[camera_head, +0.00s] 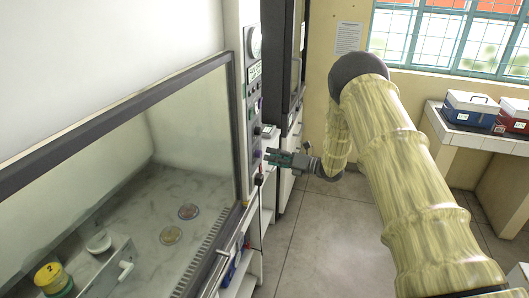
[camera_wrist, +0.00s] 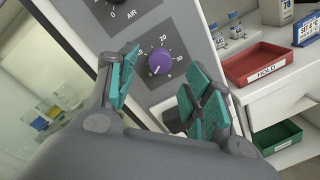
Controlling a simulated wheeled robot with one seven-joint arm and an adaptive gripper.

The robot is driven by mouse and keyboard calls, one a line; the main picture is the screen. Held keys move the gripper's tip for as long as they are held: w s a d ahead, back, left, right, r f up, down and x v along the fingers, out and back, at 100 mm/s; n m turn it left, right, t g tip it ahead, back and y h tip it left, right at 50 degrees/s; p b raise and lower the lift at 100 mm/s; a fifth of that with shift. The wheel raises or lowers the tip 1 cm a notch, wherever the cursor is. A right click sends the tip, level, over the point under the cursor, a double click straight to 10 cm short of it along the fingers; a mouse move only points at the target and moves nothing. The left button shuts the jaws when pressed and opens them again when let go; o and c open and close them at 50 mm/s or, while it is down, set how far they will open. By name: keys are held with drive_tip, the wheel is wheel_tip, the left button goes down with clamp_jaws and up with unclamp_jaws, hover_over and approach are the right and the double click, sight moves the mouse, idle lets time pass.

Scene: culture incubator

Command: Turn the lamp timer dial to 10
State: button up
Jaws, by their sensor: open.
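A purple dial (camera_wrist: 160,61) sits on a grey panel, with a scale around it on which 20 and 30 can be read. A light mark near its lower left edge looks like its pointer, away from the 20 at the top. Its name label does not show, so I cannot confirm it is the lamp timer. My gripper (camera_wrist: 160,92) is open and empty. Its teal-padded fingers are on either side of the dial in the wrist view, apparently short of the panel. In the head view my gripper (camera_head: 284,160) is beside the control column (camera_head: 254,95).
A black AIR dial (camera_wrist: 114,8) is above the purple one. A red HOLD tray (camera_wrist: 262,65) and a green tray (camera_wrist: 278,137) are to the right. A glass-fronted cabinet (camera_head: 130,125) fills the left; open floor (camera_head: 315,240) lies below my arm.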

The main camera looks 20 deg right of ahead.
sight(261, 154)
drive_tip(key=shift+p+x, duration=0.6)
drive_tip(key=shift+x, duration=1.3)
drive_tip(key=c, duration=1)
